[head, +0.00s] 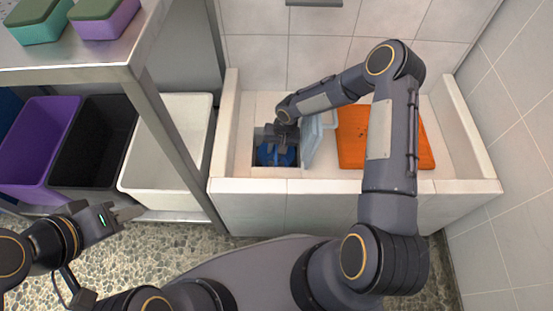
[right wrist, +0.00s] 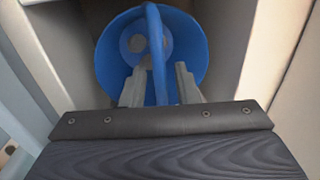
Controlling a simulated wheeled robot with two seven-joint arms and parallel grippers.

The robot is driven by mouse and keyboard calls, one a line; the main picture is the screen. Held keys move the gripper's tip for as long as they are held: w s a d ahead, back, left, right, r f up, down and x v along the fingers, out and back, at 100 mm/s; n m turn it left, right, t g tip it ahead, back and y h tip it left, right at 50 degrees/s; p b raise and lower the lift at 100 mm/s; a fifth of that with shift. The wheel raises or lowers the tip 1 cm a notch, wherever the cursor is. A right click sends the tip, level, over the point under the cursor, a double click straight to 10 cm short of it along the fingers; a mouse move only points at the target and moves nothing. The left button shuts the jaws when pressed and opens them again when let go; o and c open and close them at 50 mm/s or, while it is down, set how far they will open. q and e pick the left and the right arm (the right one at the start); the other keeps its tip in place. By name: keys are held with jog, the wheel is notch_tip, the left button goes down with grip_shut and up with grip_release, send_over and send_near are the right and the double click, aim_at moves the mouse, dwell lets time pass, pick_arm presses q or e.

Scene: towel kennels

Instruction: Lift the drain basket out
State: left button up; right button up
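The blue drain basket (head: 268,157) sits down in the square drain opening of the tiled tub. In the right wrist view the basket (right wrist: 113,62) is a round blue cup with a blue handle (right wrist: 155,50) arching across it. My right gripper (head: 279,146) reaches down into the opening over the basket. In the wrist view its two fingers (right wrist: 160,78) are apart, one on each side of the handle, with a visible gap on both sides. My left gripper (head: 134,213) is away to the left, outside the tub; its finger gap is not clear.
A pale grey-blue panel (head: 314,143) stands tilted at the opening's right edge. An orange folded cloth (head: 350,140) lies further right in the tub. A metal shelf (head: 100,71) with sponges stands left, above purple (head: 32,140), black (head: 85,150) and white bins (head: 150,185).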

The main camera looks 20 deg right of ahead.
jog(key=shift+f, duration=0.1)
grip_shut()
dwell(0.4)
